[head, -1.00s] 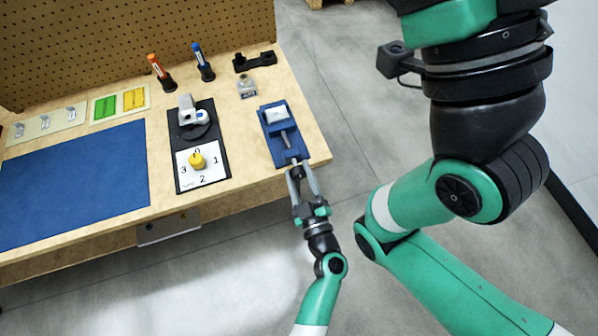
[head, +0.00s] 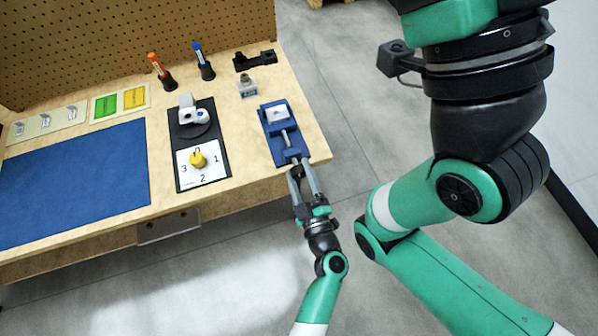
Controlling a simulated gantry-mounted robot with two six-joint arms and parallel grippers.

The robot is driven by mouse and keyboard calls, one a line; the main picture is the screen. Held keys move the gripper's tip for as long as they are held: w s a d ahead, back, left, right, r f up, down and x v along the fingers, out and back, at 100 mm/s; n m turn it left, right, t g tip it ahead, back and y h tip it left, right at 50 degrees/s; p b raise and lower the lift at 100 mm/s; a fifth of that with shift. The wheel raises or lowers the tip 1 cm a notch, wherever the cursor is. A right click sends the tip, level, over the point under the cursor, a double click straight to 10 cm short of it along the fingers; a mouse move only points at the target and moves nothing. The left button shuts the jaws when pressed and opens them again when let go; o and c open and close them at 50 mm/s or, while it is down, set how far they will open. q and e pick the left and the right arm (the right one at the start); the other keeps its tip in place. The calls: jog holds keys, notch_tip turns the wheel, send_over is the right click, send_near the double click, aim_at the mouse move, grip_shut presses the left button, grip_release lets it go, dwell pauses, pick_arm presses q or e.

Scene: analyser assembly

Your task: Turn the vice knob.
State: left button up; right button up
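The blue vice (head: 267,118) stands near the right end of the workbench, with a pale block at its jaw (head: 278,113) and a screw (head: 285,138) running toward the front edge. The two fingers are apart, one on either side of the knob area; I see no clear contact. My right gripper is out of view.
A dark board with a yellow dial (head: 198,160) lies left of the vice. A grey block (head: 246,86) and a black bracket (head: 254,61) stand behind. Orange (head: 160,71) and blue (head: 203,62) markers stand at the back. A blue mat (head: 75,182) covers the left.

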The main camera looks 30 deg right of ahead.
pick_arm(q)
jog(key=shift+o, duration=1.3)
jog(key=shift+s, duration=0.1)
jog(key=shift+s+p, duration=0.35)
jog(key=shift+p, duration=0.1)
jog(key=s+a+p, duration=0.2)
jog(key=s+p, duration=0.2)
jog(key=s, duration=0.6)
jog(key=shift+s+f, duration=0.2)
jog(key=shift+s, duration=0.05)
jog(key=shift+a, duration=0.1)
